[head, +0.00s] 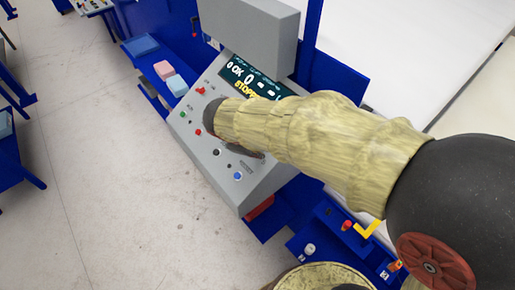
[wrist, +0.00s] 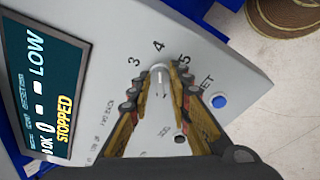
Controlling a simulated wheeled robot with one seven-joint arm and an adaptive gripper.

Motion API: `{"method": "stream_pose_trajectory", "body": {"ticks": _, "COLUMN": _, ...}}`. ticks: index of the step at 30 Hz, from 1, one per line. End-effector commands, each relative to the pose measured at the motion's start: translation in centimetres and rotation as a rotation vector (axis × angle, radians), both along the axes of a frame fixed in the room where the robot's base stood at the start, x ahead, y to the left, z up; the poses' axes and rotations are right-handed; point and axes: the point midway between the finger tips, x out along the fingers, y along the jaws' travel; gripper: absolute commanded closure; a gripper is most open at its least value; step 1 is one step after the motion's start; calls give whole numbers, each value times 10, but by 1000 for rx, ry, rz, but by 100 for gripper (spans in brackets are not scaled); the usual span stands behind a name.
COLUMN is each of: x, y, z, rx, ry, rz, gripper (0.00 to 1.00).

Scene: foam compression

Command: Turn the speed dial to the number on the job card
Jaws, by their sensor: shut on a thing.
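The speed dial (wrist: 159,76) is a small pale knob on the sloped grey console. My gripper (wrist: 160,82) is shut on it, one finger on each side. The printed numbers 3, 4 and 5 show around the knob in the wrist view. The knob's light pointer line seems to point at the 4. The display (wrist: 45,85) reads LOW, 0 and STOPPED. In the head view my sleeved arm covers the dial and part of the display (head: 240,75). I cannot make out a job card with a readable number.
A blue button (wrist: 219,101) sits beside the dial. The grey console (head: 205,165) carries several small buttons and lamps. Pink (head: 164,70) and light blue (head: 177,86) foam blocks lie on the blue frame at its left. Open floor (head: 90,170) lies left of the console.

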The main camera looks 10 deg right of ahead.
Motion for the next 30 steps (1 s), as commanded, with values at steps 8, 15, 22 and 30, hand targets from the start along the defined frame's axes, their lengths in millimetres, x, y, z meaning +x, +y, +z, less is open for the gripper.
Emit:
{"method": "stream_pose_trajectory", "body": {"ticks": 8, "x": 0, "y": 0, "z": 1, "rx": 1, "ry": -2, "rz": 0, "gripper": 100}}
{"method": "stream_pose_trajectory", "body": {"ticks": 15, "x": 0, "y": 0, "z": 1, "rx": 1, "ry": -2, "rz": 0, "gripper": 75}}
{"method": "stream_pose_trajectory", "body": {"ticks": 22, "x": 0, "y": 1, "z": 1, "rx": 0, "ry": -1, "rz": 1, "gripper": 75}}
{"method": "stream_pose_trajectory", "body": {"ticks": 30, "x": -12, "y": 12, "z": 33, "rx": 3, "ry": -5, "rz": 2, "gripper": 75}}
